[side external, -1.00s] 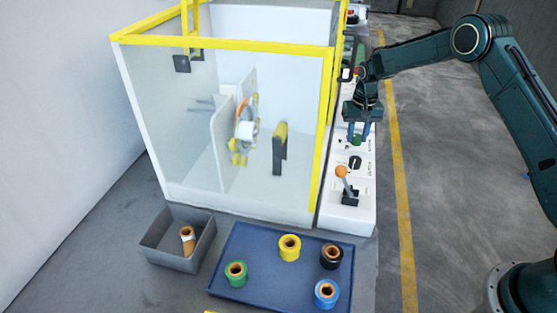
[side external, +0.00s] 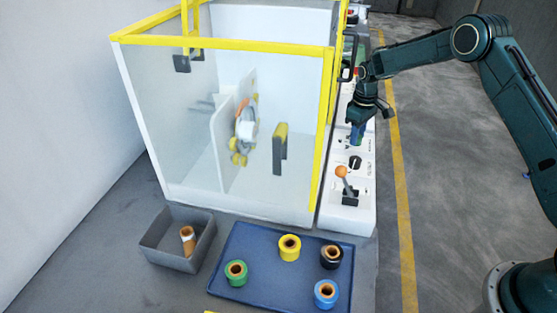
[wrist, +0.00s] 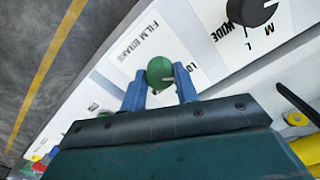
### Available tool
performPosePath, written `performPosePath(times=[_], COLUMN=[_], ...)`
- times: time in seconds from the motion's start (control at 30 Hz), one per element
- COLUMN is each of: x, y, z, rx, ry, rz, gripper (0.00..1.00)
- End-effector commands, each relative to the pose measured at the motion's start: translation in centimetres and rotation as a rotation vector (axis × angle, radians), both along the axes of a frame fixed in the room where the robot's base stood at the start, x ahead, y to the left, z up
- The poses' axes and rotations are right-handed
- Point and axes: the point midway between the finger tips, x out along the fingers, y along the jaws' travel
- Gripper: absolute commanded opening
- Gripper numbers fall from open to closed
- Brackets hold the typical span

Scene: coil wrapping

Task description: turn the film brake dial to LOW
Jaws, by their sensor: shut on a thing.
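The film brake dial (wrist: 160,70) is a round green knob on the white control panel, beside the printed words FILM BRAKE. A partly covered label starting with LO (wrist: 190,69) shows just right of it in the wrist view. My gripper (wrist: 161,85) has its blue fingers closed on either side of the dial. In the side external view my gripper (side external: 356,142) points down at the panel and its fingers mostly hide the dial. I cannot tell clearly where the dial's pointer aims.
A lever with an orange knob (side external: 341,172) stands at the panel's near end. The yellow-framed enclosure (side external: 318,150) rises left of the panel. The blue tray (side external: 262,268) holds several rolls.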

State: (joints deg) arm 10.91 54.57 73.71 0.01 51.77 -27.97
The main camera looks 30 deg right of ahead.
Motion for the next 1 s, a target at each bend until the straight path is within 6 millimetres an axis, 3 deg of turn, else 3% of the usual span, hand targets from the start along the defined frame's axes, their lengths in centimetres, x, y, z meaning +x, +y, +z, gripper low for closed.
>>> performPosePath(times=[0.3,0.7,0.73,0.8,0.83,1.0], x=[0.1,0.1,0.1,0.09,0.08,0.05], y=[0.01,0.02,0.02,0.03,0.02,0.01], z=[0.01,0.01,0.01,0.01,0.01,0.0], rx=[-0.001,0.0,0.0,0.0,0.0,0.0], ry=[-0.003,-0.004,-0.003,-0.003,-0.003,-0.002], rz=[0.104,0.113,0.113,0.112,0.112,0.111], gripper=[0.07,0.07,0.34,0.48,0.52,0.52])
